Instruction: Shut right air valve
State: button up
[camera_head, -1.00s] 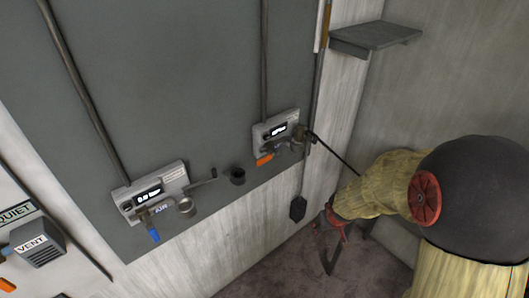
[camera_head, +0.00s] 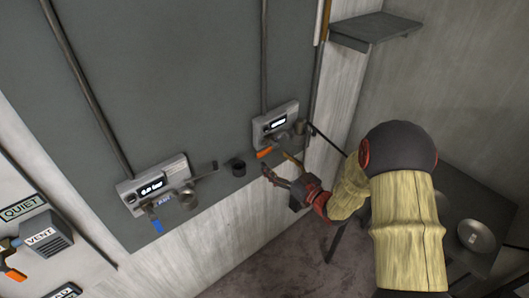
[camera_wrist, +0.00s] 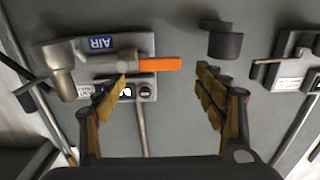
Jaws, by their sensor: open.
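The right air valve unit (camera_head: 276,125) is a grey box with a lit display on the dark wall panel. Its orange lever handle (camera_head: 264,153) sticks out below the box toward the lower left. In the wrist view the orange handle (camera_wrist: 160,64) points sideways from a metal fitting beside the blue AIR label (camera_wrist: 100,43). My gripper (camera_head: 281,167) is open and empty just below and in front of this unit. In the wrist view my gripper's fingers (camera_wrist: 166,80) stand apart on either side of the handle's free end, which shows between and slightly above the tips. I cannot tell whether they touch it.
The left air unit (camera_head: 152,186) has a blue handle (camera_head: 157,226). A dark cup-shaped fitting (camera_head: 238,168) sits between the units. A wall shelf (camera_head: 375,32) is at upper right, and a dark table with a metal bowl (camera_head: 476,236) at lower right.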

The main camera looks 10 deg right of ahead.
aim_at(265, 153)
jog(key=x, duration=0.7)
jog(key=shift+w+a+b, duration=0.1)
jog(key=shift+w+b, duration=0.1)
jog(key=shift+b, duration=0.1)
jog(key=shift+f, duration=0.1)
jog(key=c, duration=1.7)
